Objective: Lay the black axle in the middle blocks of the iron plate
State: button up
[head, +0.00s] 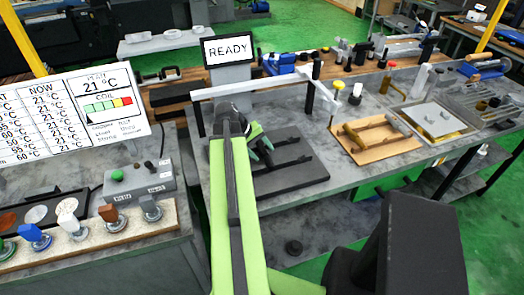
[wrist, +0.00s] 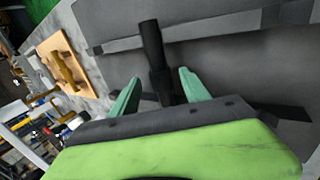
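The dark iron plate (head: 300,180) lies on the grey bench, right of my arm in the head view. It fills much of the wrist view (wrist: 235,75), with raised dark bars of blocks across it. The black axle (wrist: 153,50) shows in the wrist view between my gripper's fingers, its far end crossing the upper bar. I cannot tell whether it sits fully down in the blocks. My gripper (wrist: 159,78) has its two green fingers spread on either side of the axle, with gaps showing.
A wooden board (head: 378,150) with brown bars lies right of the plate, and a grey tray (head: 440,118) beyond it. A white beam (head: 250,88) on posts spans behind my gripper. A READY screen (head: 228,49) stands at the back. A button box (head: 138,180) is at left.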

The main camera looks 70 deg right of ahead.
jog(key=p+v, duration=1.5)
jog(key=v, duration=0.2)
jog(key=shift+r, duration=0.2)
jog(key=shift+w, duration=0.15)
